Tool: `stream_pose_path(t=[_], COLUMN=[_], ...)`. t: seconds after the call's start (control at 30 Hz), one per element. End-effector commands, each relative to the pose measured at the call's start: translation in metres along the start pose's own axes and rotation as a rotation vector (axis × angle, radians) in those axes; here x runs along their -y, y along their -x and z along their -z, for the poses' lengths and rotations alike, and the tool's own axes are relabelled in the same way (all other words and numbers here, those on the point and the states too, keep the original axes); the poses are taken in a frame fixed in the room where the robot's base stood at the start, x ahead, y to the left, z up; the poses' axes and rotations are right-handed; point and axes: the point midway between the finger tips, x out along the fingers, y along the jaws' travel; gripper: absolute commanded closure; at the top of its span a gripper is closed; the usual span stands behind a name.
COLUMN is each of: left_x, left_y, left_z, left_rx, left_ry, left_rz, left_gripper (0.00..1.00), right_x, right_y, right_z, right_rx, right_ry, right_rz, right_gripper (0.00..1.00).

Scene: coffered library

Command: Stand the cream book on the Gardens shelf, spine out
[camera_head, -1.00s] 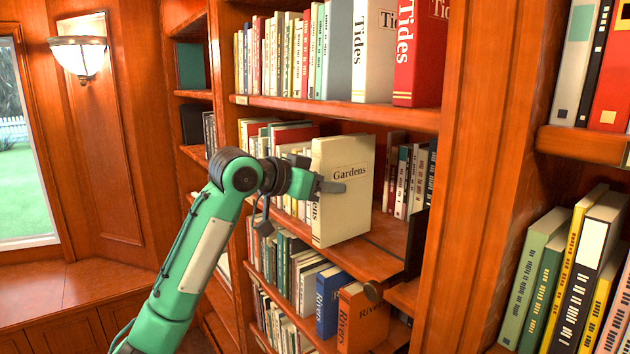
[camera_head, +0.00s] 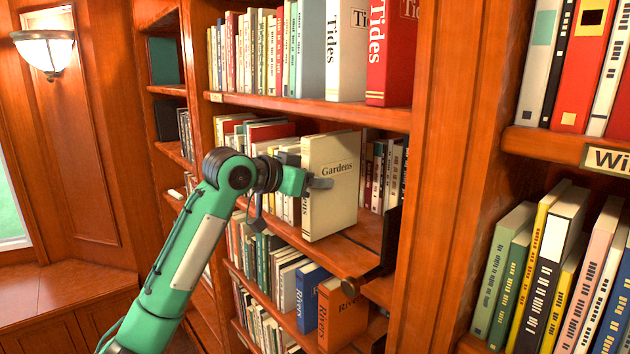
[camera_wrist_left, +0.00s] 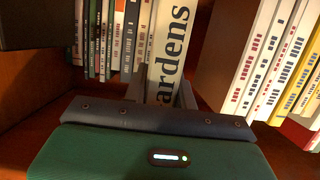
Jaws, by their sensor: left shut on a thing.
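The cream book (camera_head: 336,205), titled "Gardens", stands upright at the middle shelf (camera_head: 345,256), at the front edge of its row. My left gripper (camera_head: 308,180) is shut on it, with one finger across its cover and the rest of the jaws behind the book. In the left wrist view, the cream book's spine (camera_wrist_left: 172,45) with its lettering faces the camera between the fingers. Whether the book's lower edge rests on the board is hard to tell. My right gripper is not in view.
Books stand left of the cream book (camera_head: 250,135) and several more right of it (camera_head: 383,172), with a dark bookend (camera_head: 391,235) at the right. A wooden upright (camera_head: 455,150) borders the right bay.

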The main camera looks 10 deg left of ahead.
Motion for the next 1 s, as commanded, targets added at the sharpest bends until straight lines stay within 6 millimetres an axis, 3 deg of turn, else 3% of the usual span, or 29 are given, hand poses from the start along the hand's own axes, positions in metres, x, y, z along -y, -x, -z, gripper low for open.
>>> stream_pose_path(t=[0.6, 0.63, 0.73, 1.0], left_x=[0.000, 0.000, 0.000, 0.000], left_y=[-0.003, -0.002, -0.003, -0.003], left_z=[-0.009, -0.009, -0.009, -0.012], left_rx=[-0.004, -0.004, -0.003, 0.003], left_ry=[-0.001, -0.001, -0.001, 0.001], left_rz=[0.000, 0.000, 0.000, 0.000], left_gripper=[1.00, 0.67, 0.47, 0.47], right_x=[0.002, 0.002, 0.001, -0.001], right_y=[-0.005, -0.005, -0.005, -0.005], right_z=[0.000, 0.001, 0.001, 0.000], right_rx=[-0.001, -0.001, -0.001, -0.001], right_ry=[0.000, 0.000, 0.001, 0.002], right_rz=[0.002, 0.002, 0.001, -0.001], right_gripper=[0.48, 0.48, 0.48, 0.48])
